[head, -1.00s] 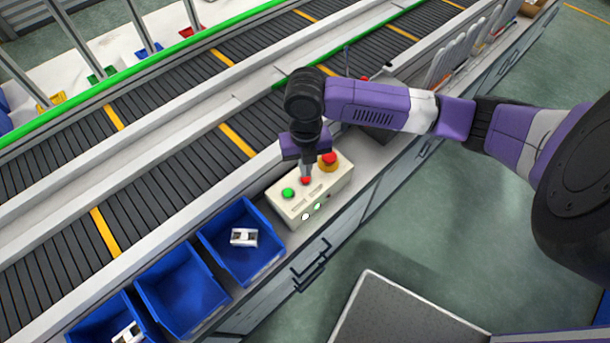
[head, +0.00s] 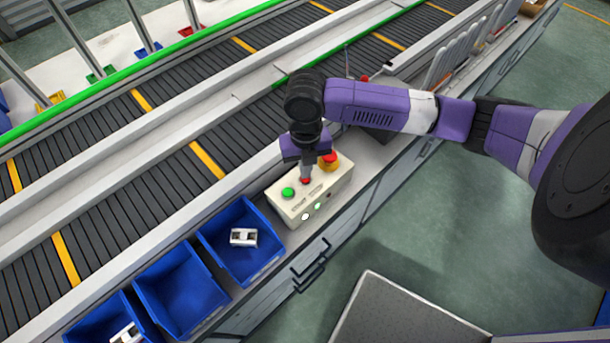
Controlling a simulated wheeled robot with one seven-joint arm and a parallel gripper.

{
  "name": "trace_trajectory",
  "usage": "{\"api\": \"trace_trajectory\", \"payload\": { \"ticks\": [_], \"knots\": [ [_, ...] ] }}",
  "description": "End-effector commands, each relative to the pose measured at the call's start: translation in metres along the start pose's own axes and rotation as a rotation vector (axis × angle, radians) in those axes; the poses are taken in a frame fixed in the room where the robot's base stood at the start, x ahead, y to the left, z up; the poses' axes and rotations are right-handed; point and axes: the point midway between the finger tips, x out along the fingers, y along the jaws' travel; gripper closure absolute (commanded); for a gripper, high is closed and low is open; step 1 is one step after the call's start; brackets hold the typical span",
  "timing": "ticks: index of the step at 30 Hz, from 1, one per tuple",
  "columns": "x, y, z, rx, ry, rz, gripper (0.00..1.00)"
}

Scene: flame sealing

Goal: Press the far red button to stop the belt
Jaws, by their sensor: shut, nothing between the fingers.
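A cream control box (head: 328,196) stands on the bench beside the near belt. On its top are a green button (head: 288,193), a small red button (head: 306,181) and a larger red mushroom button (head: 329,158) on a yellow base. My gripper (head: 306,176) points down with its fingers shut and empty. Its tip is right at the small red button, covering part of it; I cannot tell whether it presses. The near belt (head: 160,190) has yellow stripes.
Several blue bins (head: 180,290) stand left of the box; one holds a white part (head: 243,237). A second belt (head: 90,125) runs behind, with a green rail. A dark item and upright plates stand farther right along the bench. The floor in front is partly clear.

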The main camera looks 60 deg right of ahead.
Motion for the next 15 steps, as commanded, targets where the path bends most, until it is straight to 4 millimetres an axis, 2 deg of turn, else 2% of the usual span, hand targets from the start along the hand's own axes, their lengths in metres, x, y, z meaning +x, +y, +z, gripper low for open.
{"api": "trace_trajectory", "payload": {
  "ticks": [15],
  "knots": [
    [0.0077,0.0,0.0001,0.0,0.0,0.0,1.0]
  ]
}}
